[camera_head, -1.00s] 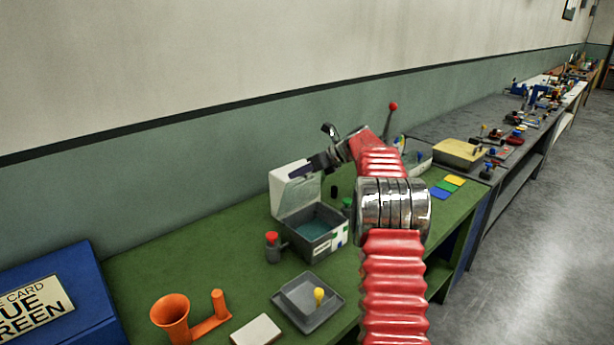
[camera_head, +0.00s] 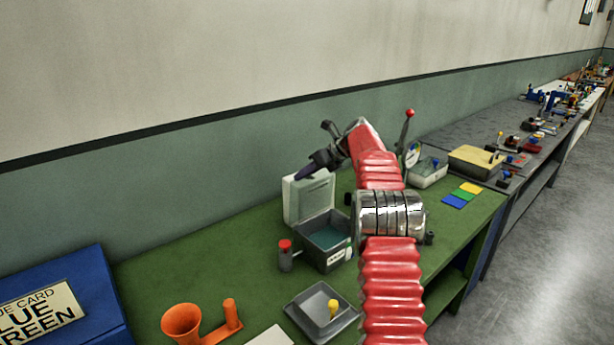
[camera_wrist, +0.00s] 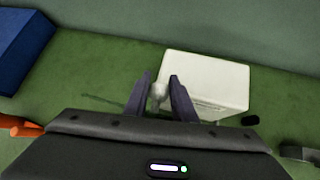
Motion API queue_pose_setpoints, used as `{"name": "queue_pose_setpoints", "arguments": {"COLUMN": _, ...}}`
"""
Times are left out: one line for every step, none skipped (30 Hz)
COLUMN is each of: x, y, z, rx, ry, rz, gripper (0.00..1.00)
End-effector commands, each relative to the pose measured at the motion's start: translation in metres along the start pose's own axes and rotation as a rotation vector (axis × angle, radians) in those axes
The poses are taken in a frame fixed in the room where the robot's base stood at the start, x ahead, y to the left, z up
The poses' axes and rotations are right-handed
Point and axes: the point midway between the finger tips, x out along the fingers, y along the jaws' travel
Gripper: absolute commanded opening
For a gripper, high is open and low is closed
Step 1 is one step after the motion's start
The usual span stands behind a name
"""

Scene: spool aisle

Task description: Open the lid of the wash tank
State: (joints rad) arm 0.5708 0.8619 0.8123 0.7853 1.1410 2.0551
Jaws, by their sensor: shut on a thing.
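The wash tank (camera_head: 336,258) is a grey box with bluish contents on the green bench. Its pale lid (camera_head: 314,201) stands raised at the tank's back left, with its inner face showing. My gripper (camera_head: 300,174) is at the lid's upper edge, seen from behind my red arm. In the wrist view my gripper (camera_wrist: 158,88) has its two dark fingers shut on a small pale knob (camera_wrist: 158,92) beside the white lid (camera_wrist: 207,80). The knob's join to the lid is hard to see. The lid hides part of the bench behind it.
A red-topped bottle (camera_head: 285,254), a grey tray with a yellow knob (camera_head: 333,306) and an orange funnel stand (camera_head: 183,322) are near the tank. A blue box (camera_head: 55,305) is at the left. Coloured cards (camera_head: 463,195) lie at the right. Bare bench lies left of the tank.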

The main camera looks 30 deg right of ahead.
Motion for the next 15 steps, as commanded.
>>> {"name": "queue_pose_setpoints", "arguments": {"x": 0.0064, "y": -0.0001, "z": -0.0061, "rx": 0.004, "ry": 0.009, "rz": 0.006, "gripper": 0.00}}
{"name": "queue_pose_setpoints", "arguments": {"x": 0.0065, "y": -0.0005, "z": -0.0065, "rx": 0.005, "ry": 0.009, "rz": 0.007, "gripper": 0.00}}
{"name": "queue_pose_setpoints", "arguments": {"x": 0.0064, "y": -0.0010, "z": -0.0071, "rx": 0.006, "ry": 0.010, "rz": 0.007, "gripper": 0.00}}
{"name": "queue_pose_setpoints", "arguments": {"x": 0.0063, "y": -0.0013, "z": -0.0076, "rx": 0.006, "ry": 0.010, "rz": 0.007, "gripper": 0.00}}
{"name": "queue_pose_setpoints", "arguments": {"x": 0.0062, "y": -0.0017, "z": -0.0080, "rx": 0.007, "ry": 0.010, "rz": 0.007, "gripper": 0.00}}
{"name": "queue_pose_setpoints", "arguments": {"x": 0.0060, "y": -0.0021, "z": -0.0085, "rx": 0.008, "ry": 0.011, "rz": 0.007, "gripper": 0.00}}
{"name": "queue_pose_setpoints", "arguments": {"x": 0.0059, "y": -0.0024, "z": -0.0088, "rx": 0.008, "ry": 0.011, "rz": 0.007, "gripper": 0.00}}
{"name": "queue_pose_setpoints", "arguments": {"x": 0.0057, "y": -0.0027, "z": -0.0092, "rx": 0.009, "ry": 0.011, "rz": 0.007, "gripper": 0.00}}
{"name": "queue_pose_setpoints", "arguments": {"x": 0.0055, "y": -0.0030, "z": -0.0096, "rx": 0.009, "ry": 0.011, "rz": 0.007, "gripper": 0.00}}
{"name": "queue_pose_setpoints", "arguments": {"x": 0.0053, "y": -0.0033, "z": -0.0098, "rx": 0.010, "ry": 0.011, "rz": 0.007, "gripper": 0.00}}
{"name": "queue_pose_setpoints", "arguments": {"x": 0.0052, "y": -0.0034, "z": -0.0101, "rx": 0.010, "ry": 0.012, "rz": 0.007, "gripper": 0.00}}
{"name": "queue_pose_setpoints", "arguments": {"x": 0.0051, "y": -0.0037, "z": -0.0104, "rx": 0.010, "ry": 0.012, "rz": 0.007, "gripper": 0.00}}
{"name": "queue_pose_setpoints", "arguments": {"x": 0.0050, "y": -0.0038, "z": -0.0106, "rx": 0.011, "ry": 0.012, "rz": 0.007, "gripper": 0.00}}
{"name": "queue_pose_setpoints", "arguments": {"x": 0.0049, "y": -0.0040, "z": -0.0108, "rx": 0.011, "ry": 0.012, "rz": 0.007, "gripper": 0.25}}
{"name": "queue_pose_setpoints", "arguments": {"x": 0.0046, "y": -0.0043, "z": -0.0108, "rx": 0.011, "ry": 0.012, "rz": 0.006, "gripper": 0.28}}
